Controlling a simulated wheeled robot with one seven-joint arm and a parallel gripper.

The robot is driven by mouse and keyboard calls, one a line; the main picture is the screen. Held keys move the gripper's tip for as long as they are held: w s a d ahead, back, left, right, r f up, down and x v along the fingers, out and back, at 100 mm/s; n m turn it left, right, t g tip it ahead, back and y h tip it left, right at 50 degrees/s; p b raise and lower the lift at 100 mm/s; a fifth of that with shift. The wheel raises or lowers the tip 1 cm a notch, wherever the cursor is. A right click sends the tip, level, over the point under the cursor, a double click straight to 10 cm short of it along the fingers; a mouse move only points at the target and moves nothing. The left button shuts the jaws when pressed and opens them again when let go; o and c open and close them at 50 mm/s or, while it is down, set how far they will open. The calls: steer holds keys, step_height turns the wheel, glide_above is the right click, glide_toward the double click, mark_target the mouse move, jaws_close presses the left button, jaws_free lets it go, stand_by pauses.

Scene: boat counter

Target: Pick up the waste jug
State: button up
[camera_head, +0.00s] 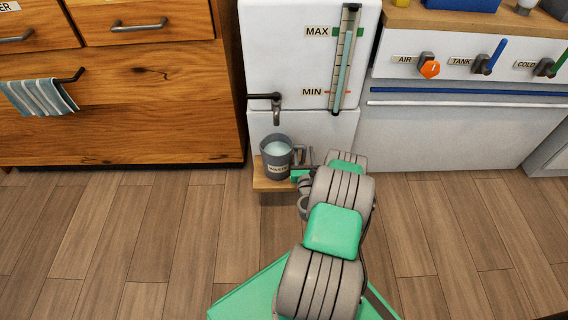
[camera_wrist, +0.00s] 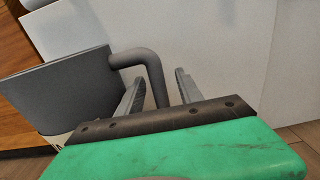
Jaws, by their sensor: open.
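The waste jug (camera_head: 277,158) is a grey jug with a pale label, standing upright on a small wooden shelf below the tap. Pale liquid or a pale inside shows at its top. Its handle is on the right side. In the wrist view the jug (camera_wrist: 62,88) fills the left side, and its curved handle (camera_wrist: 150,65) reaches toward the jaws. My gripper (camera_wrist: 158,88) is open, with its two fingers on either side of the handle's downward part. I cannot tell whether either finger touches it. In the head view my gripper (camera_head: 303,160) is at the jug's right side, partly hidden by my arm.
The wooden shelf (camera_head: 268,183) juts from the white tank (camera_head: 300,60). A tap (camera_head: 275,112) hangs just above the jug. Wooden drawers (camera_head: 120,100) stand left, with a striped towel (camera_head: 38,97). A panel with valves (camera_head: 470,65) is right. The floor in front is clear.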

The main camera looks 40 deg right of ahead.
steer(key=shift+x, duration=0.75)
steer(key=shift+a+r, duration=0.1)
jaws_close()
stand_by(0.7)
steer(key=shift+w+r, duration=0.1)
steer(key=shift+r, duration=0.05)
